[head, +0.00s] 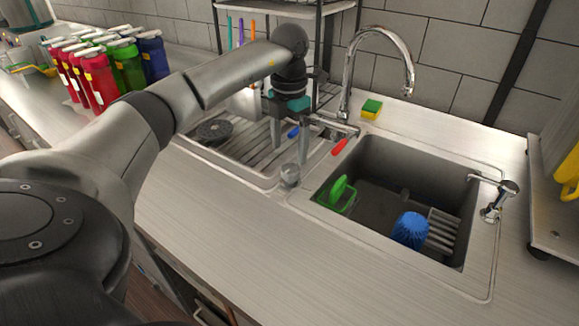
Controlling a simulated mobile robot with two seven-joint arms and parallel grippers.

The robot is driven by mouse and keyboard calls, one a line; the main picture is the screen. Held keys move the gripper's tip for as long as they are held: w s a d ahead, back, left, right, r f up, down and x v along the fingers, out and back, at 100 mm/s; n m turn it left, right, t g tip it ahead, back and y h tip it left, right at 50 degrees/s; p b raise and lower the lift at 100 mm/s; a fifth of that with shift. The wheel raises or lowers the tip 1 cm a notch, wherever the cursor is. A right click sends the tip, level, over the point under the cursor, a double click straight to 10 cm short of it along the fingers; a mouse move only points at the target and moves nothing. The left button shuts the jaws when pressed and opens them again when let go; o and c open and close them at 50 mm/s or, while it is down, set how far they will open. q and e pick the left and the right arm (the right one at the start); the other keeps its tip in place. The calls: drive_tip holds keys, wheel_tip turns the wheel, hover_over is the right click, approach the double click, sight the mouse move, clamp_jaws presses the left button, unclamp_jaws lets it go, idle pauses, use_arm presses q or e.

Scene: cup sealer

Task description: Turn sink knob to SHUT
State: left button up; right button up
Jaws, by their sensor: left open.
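The chrome tap (378,38) rises behind the sink with a high curved spout. A red-tipped lever (339,147) and a blue-tipped piece (293,132) show at its base. A small round metal knob (290,175) sits on the rim between the drainboard and the basin. My left gripper (290,152) is open and points down, over the area between the drainboard and the tap base. The blue tip shows between its fingers, and the round knob appears just below the fingertips. I cannot tell whether the fingers touch anything. My right gripper is not in view.
The sink basin (372,178) holds a green item (342,192) and a blue ribbed item (410,229). A yellow and green sponge (372,108) lies behind it. Red, green and blue bottles (105,72) stand at the back left. The front counter (240,235) is clear.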

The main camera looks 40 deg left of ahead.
sight(289, 169)
use_arm(q)
wheel_tip(289, 169, down, 6)
drive_tip(key=shift+r, duration=0.1)
drive_tip(key=shift+c, duration=0.4)
drive_tip(key=c, duration=1.3)
